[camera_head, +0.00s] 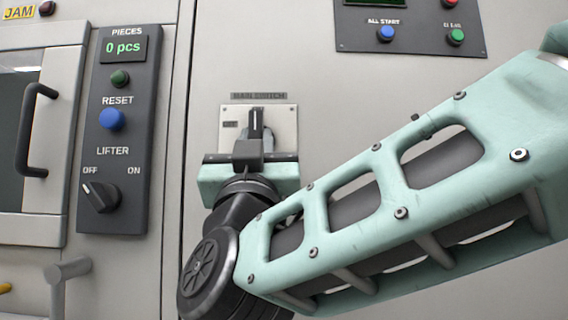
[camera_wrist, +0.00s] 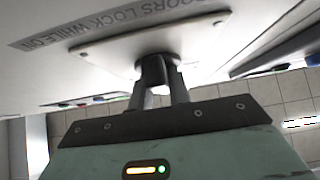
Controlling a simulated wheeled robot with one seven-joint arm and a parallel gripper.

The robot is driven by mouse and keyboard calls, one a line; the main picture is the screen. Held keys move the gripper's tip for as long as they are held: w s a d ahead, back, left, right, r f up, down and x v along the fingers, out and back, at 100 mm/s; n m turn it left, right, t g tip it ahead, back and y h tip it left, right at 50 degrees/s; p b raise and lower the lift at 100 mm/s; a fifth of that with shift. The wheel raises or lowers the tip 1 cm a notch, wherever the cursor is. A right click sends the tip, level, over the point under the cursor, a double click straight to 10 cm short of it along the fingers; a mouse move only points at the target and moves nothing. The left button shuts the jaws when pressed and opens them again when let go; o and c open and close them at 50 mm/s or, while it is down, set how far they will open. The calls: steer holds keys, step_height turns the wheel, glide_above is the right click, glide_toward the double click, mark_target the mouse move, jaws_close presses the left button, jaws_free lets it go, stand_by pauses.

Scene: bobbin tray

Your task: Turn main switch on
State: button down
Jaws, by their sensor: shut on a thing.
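The main switch (camera_head: 255,123) is a dark knob with a pale line, set on a light plate (camera_head: 287,125) under a "MAIN SWITCH" label (camera_head: 258,96). The knob's line points about straight up. An "OFF" mark shows left of the knob; the right side of the plate shows no readable mark. My gripper (camera_head: 254,148) is at the knob from below and covers its lower part. In the wrist view my gripper's two fingers (camera_wrist: 161,92) are shut on the dark knob (camera_wrist: 157,68), in front of the pale plate (camera_wrist: 110,48).
Left of the switch is a dark panel (camera_head: 120,60) with a "0 pcs" display, a blue reset button (camera_head: 112,119) and a lifter knob (camera_head: 100,196) turned toward OFF. A door handle (camera_head: 30,130) sticks out at far left. A button panel (camera_head: 410,45) is at upper right.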

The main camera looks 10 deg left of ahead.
steer(key=shift+s+r+m+t+h, duration=0.15)
steer(key=shift+r+m+t+h, duration=0.2)
steer(key=shift+m, duration=0.25)
steer(key=c, duration=1.3)
jaws_free()
steer(key=shift+f, duration=0.15)
steer(key=shift+f, duration=0.1)
steer(key=shift+s+f, duration=0.2)
steer(key=shift+f, duration=0.05)
steer(key=v, duration=0.5)
steer(key=b+v, duration=0.1)
steer(key=v, duration=0.5)
steer(key=b+v, duration=0.1)
steer(key=v, duration=0.4)
steer(key=shift+s+d, duration=0.1)
steer(key=shift+s, duration=0.4)
